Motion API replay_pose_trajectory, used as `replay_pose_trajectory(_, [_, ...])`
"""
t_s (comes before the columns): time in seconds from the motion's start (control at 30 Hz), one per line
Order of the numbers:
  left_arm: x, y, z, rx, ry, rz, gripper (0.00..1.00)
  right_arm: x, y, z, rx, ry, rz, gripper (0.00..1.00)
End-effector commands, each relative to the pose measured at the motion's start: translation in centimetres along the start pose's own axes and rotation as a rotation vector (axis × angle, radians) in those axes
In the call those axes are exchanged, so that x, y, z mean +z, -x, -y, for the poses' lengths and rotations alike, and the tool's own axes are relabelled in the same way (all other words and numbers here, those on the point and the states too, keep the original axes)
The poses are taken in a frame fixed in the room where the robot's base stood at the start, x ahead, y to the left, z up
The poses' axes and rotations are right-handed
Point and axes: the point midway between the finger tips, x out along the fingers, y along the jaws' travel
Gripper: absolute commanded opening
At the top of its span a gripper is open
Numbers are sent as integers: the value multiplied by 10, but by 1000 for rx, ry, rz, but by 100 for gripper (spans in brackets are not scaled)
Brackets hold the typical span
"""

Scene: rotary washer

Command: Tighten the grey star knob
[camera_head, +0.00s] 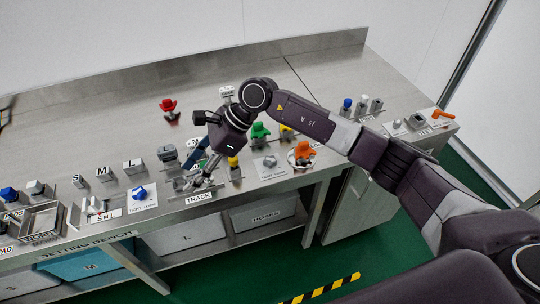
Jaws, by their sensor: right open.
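A small grey knob (270,160), which looks like the grey star knob, sits on a white labelled plate (262,170) near the bench's front edge. My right gripper (200,181) is open and points down over the TRACK fixture, left of the grey knob and apart from it. Its fingers look empty, though the fixture behind them makes this hard to judge. A dark piece at the far left edge, perhaps my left gripper (5,113), is cut off, so its jaws cannot be read.
An orange star knob (303,150) stands right of the grey knob, and a green knob (260,131) behind it. A blue star knob (139,192) is further left. A red knob (168,105) stands at the back. The steel bench (330,75) is clear at the back right.

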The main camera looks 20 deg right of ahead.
Motion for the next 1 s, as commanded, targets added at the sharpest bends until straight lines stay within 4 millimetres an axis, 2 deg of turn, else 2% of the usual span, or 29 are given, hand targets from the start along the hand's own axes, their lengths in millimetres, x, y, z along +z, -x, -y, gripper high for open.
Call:
replay_pose_trajectory(0.03, [0,0,1,-1,0,0,40,-28,18,15,-14,45,-137,44])
replay_pose_trajectory(0.1, [0,0,1,-1,0,0,40,-68,46,30,-17,88,-320,44])
replay_pose_trajectory(0.2, [0,0,1,-1,0,0,40,-110,91,46,-16,111,-533,44])
replay_pose_trajectory(0.3, [0,0,1,-1,0,0,40,-135,126,53,-12,111,-674,44])
replay_pose_trajectory(0.4, [0,0,1,-1,0,0,40,-147,146,56,-6,107,-747,44])
replay_pose_trajectory(0.53, [0,4,1,-1,0,0,40,-156,146,56,-1,102,-770,44])
replay_pose_trajectory(0.83, [-2,20,1,-1,0,0,40,-187,111,57,1,103,-765,44])
replay_pose_trajectory(1.0, [-2,25,2,-1,0,0,40,-199,98,58,-2,103,-764,44])
